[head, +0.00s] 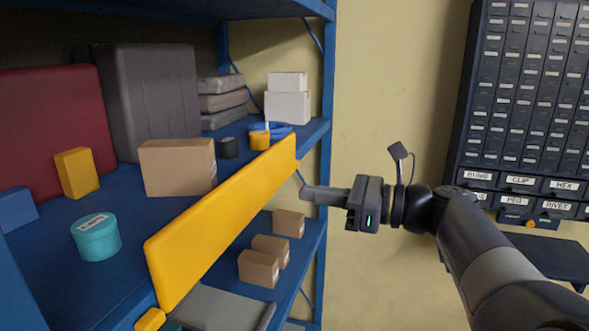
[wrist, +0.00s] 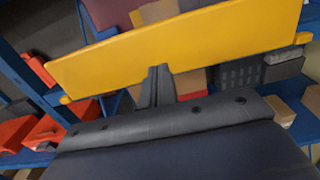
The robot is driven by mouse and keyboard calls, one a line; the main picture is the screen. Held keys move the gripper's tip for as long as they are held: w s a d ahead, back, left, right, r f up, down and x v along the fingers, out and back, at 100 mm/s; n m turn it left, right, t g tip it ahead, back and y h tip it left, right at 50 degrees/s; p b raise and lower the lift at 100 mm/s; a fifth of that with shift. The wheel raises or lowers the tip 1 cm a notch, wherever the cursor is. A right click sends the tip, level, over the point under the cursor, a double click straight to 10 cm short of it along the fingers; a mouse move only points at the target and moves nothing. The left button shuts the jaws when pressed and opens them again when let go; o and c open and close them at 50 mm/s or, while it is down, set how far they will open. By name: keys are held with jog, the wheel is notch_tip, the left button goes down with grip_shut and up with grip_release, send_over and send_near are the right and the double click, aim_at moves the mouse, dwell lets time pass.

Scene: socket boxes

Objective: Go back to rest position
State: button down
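My gripper (head: 308,194) is held out level to the left at the right end of the blue shelf unit, just right of and below the end of a long yellow panel (head: 222,225). In the wrist view its two narrow fingers (wrist: 160,72) are together with nothing seen between them. The yellow panel (wrist: 180,45) crosses that view, its lower edge by the fingertips. I cannot tell the exact gap between fingertips and panel. My arm reaches in from the lower right.
The blue shelf (head: 135,185) holds a cardboard box (head: 178,167), a teal round tin (head: 96,237), a yellow block (head: 77,173) and white boxes (head: 287,107). Small brown boxes (head: 258,268) sit lower. A dark drawer cabinet (head: 525,100) stands at right. Bare wall (head: 395,80) lies between.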

jog(key=b+x, duration=0.1)
jog(key=x, duration=0.6)
jog(key=shift+s+d+f, duration=0.1)
jog(key=shift+s+d, duration=0.05)
jog(key=shift+d, duration=0.25)
jog(key=shift+a, duration=0.1)
